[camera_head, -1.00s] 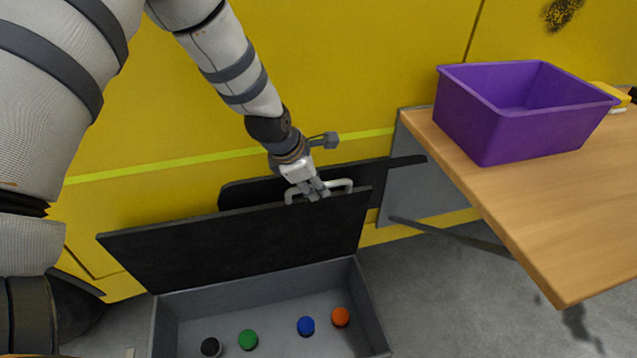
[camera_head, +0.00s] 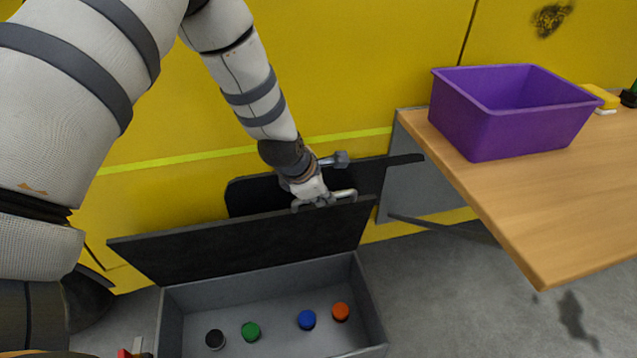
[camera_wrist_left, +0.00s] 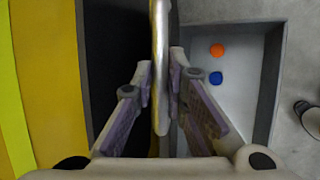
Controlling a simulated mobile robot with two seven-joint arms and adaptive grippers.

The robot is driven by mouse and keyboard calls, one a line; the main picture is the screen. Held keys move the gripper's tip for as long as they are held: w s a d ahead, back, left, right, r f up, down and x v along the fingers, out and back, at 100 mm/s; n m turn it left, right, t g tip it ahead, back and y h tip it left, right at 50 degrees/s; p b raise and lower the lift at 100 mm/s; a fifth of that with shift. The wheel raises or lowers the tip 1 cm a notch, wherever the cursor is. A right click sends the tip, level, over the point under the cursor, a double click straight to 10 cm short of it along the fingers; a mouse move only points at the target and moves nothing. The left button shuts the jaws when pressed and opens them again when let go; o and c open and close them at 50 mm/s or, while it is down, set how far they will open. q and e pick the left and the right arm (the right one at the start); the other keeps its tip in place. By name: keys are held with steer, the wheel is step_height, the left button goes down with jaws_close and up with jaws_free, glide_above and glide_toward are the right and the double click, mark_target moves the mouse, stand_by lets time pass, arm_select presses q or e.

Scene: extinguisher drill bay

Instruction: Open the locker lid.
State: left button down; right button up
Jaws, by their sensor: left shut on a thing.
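The locker is a grey open-topped box (camera_head: 372,300) on the floor. Its dark lid (camera_head: 240,243) stands raised along the far edge, tilted up and back. A light metal handle (camera_head: 345,194) sits at the lid's top edge. My left gripper (camera_head: 322,203) is at that handle, and in the left wrist view (camera_wrist_left: 160,95) its two fingers are closed on the handle bar (camera_wrist_left: 160,45). Inside the locker are a black disc (camera_head: 215,340), a green one (camera_head: 251,331), a blue one (camera_head: 307,319) and an orange one (camera_head: 341,311). My right gripper does not show.
A wooden table (camera_head: 500,200) stands to the right with a purple bin (camera_head: 500,125) on it. A yellow object (camera_head: 602,95) lies behind the bin. A yellow wall (camera_head: 370,60) rises behind the locker. Grey floor is clear between locker and table.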

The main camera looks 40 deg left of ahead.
arm_select(q)
steer(key=shift+s+d+f, duration=0.25)
steer(key=shift+s+d, duration=0.2)
steer(key=shift+d, duration=0.1)
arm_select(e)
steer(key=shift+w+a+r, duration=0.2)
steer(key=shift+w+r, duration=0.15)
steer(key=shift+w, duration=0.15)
arm_select(q)
steer(key=c, duration=1.6)
jaws_free()
steer(key=v, duration=1.2)
steer(key=shift+a, duration=0.1)
